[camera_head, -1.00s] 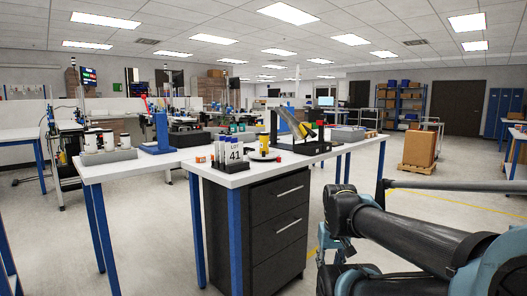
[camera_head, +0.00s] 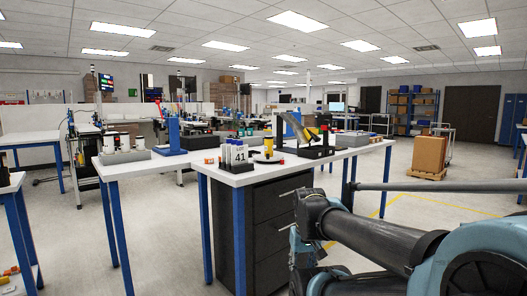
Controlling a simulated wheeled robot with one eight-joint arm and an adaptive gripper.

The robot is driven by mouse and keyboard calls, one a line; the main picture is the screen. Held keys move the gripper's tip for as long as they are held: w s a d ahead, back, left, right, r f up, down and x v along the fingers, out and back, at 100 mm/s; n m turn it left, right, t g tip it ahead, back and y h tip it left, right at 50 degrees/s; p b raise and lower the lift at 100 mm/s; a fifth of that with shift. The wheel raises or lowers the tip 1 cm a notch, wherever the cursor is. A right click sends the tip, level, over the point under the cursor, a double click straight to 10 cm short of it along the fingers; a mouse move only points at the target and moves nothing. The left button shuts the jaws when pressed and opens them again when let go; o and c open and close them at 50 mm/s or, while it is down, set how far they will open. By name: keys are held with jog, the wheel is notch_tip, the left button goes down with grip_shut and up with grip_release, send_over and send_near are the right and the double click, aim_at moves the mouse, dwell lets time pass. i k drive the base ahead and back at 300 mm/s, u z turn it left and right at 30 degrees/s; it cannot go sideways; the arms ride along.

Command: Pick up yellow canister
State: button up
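A small yellow shape (camera_head: 313,132) shows in the dark angled stand on the white workbench (camera_head: 345,150) ahead. A small upright item with red and yellow on it (camera_head: 268,147) stands left of the stand, behind the block marked 41. Both are too small for me to tell which one is a canister. My dark arm reaches in from the lower right, its bent joint in front of the bench's drawers. My gripper cannot be made out. The arm is well short of the bench top in the picture.
A block marked 41 (camera_head: 233,155) holds white-capped bottles near the bench's front edge. Black drawers (camera_head: 262,235) stand beneath. A grey rack with jars (camera_head: 124,156) is on the bench at left. A carton on a pallet (camera_head: 429,157) stands at right. Open floor lies on both sides.

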aim_at(268, 140)
jog(key=i, duration=1)
